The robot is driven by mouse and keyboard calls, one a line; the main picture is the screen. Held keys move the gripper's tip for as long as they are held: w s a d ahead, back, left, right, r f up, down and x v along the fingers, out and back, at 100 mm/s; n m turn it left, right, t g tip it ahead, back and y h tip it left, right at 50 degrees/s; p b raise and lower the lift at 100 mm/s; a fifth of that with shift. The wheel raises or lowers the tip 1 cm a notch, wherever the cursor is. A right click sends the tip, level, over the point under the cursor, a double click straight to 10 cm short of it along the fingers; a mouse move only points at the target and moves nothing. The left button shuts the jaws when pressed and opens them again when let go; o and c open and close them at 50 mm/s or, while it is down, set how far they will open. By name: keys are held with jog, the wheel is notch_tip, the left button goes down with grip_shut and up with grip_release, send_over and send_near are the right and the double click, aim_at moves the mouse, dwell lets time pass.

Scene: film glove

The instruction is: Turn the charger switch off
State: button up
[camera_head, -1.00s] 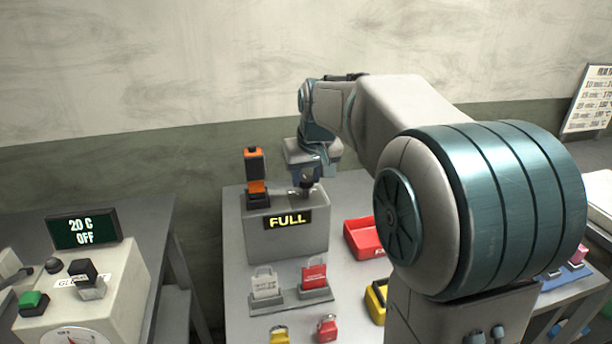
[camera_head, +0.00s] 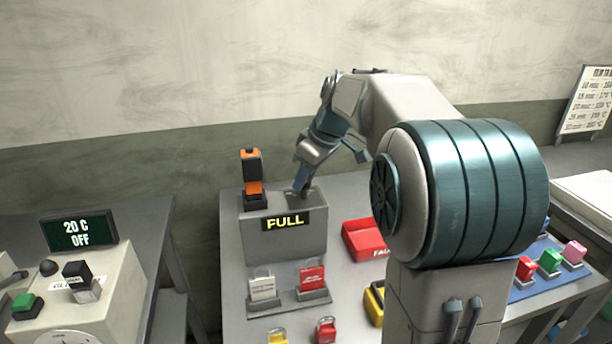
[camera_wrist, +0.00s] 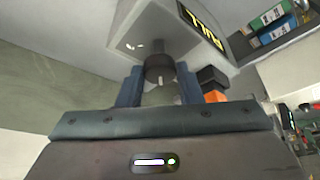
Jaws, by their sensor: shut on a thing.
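The charger (camera_head: 285,245) is a grey box on the middle table, with a display reading FULL (camera_head: 284,222) on its front. A black and orange device (camera_head: 252,172) stands upright at its left end; its orange part also shows in the wrist view (camera_wrist: 214,96). My gripper (camera_head: 299,190) is at the right part of the charger's top, tilted. In the wrist view, my gripper (camera_wrist: 160,74) has its two fingers on either side of a dark round knob (camera_wrist: 160,66) with a pale mark, the charger switch, and is shut on it. The head view hides most of the knob.
In front of the charger stand white (camera_head: 263,287) and red (camera_head: 311,279) tags, with yellow and red padlocks nearer. A red tray (camera_head: 362,240) lies to its right. A left machine's display reads 20 C OFF (camera_head: 79,233). Coloured blocks (camera_head: 550,261) stand at right.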

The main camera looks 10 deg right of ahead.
dwell(0.5)
jog(key=o, duration=1)
jog(key=v, duration=1.4)
jog(key=shift+p, duration=0.4)
jog(key=shift+f, duration=0.1)
jog(key=s+a+f+m+h, duration=0.1)
jog(key=s+f+m, duration=0.2)
jog(key=s+f, duration=0.4)
jog(key=s+a+f+m+h, duration=0.1)
jog(key=s+a+f+m, duration=0.1)
jog(key=s+f, duration=0.5)
jog(key=s+a+f+m+h, duration=0.1)
jog(key=s+f+m, duration=0.3)
jog(key=s+f, duration=0.4)
jog(key=shift+s+a+f+p, duration=0.1)
jog(key=shift+a+p, duration=0.2)
jog(key=shift+a, duration=0.05)
